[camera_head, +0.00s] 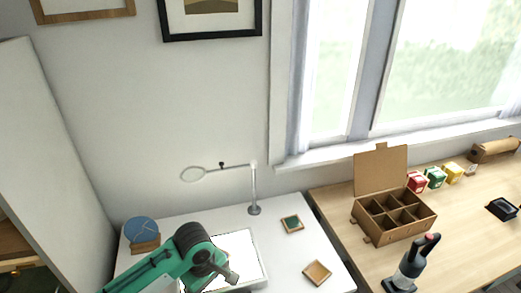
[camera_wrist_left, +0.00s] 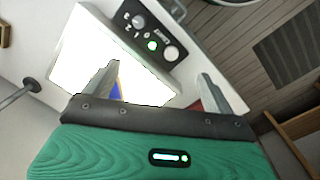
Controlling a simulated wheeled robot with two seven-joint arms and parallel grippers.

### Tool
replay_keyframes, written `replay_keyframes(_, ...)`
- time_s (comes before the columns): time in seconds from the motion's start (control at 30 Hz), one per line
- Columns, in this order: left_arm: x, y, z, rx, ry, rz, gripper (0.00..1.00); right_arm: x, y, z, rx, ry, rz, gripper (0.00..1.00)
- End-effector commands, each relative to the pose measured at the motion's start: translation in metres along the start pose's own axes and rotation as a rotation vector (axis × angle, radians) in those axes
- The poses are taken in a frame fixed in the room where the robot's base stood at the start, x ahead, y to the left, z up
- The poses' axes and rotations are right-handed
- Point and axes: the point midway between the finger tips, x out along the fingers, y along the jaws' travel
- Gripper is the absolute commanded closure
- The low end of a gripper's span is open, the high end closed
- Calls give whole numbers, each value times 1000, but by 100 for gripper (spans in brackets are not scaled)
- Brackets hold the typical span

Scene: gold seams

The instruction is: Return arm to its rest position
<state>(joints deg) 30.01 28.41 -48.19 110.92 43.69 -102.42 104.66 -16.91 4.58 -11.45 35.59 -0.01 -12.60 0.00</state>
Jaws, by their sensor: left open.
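My left arm, green with a black joint, reaches in from the left in the head view. My left gripper (camera_head: 227,274) is over the white light panel (camera_head: 246,246). In the left wrist view the gripper (camera_wrist_left: 158,75) has its two grey fingers spread wide apart, with nothing held between them. The lit panel (camera_wrist_left: 80,60) lies beyond the fingers, with a control box with knobs (camera_wrist_left: 152,38) along its edge. A blue piece (camera_wrist_left: 115,90) shows on the panel, partly hidden by the left finger. My right gripper is not in view.
A blue disc (camera_head: 142,230) with pale seams rests on a wooden stand at left. A magnifier lamp (camera_head: 254,190) stands behind the panel. Two small trays (camera_head: 292,224) (camera_head: 317,271) lie to the right.

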Motion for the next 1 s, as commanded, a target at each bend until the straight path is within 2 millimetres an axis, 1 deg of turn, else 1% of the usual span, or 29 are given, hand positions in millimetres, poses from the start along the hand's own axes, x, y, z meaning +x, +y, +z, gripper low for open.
replay_keyframes(0.03, 3, -2, 8, 31, -11, 13, 12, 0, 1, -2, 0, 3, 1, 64)
replay_keyframes(0.1, 6, -4, 15, 80, -19, 34, 12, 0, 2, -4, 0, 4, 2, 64)
replay_keyframes(0.27, 12, -12, 35, 215, -36, 97, 12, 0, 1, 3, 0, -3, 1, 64)
replay_keyframes(0.4, 17, -26, 55, 367, -34, 174, 12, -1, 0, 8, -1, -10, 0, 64)
replay_keyframes(0.53, 20, -43, 66, 498, -3, 235, 12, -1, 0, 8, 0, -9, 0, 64)
replay_keyframes(0.67, 21, -66, 71, 614, 49, 270, 12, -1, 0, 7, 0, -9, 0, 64)
replay_keyframes(0.77, 22, -89, 72, 696, 97, 274, 12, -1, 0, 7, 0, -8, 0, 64)
replay_keyframes(1.0, 21, -150, 65, 864, 211, 206, 12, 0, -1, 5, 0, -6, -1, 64)
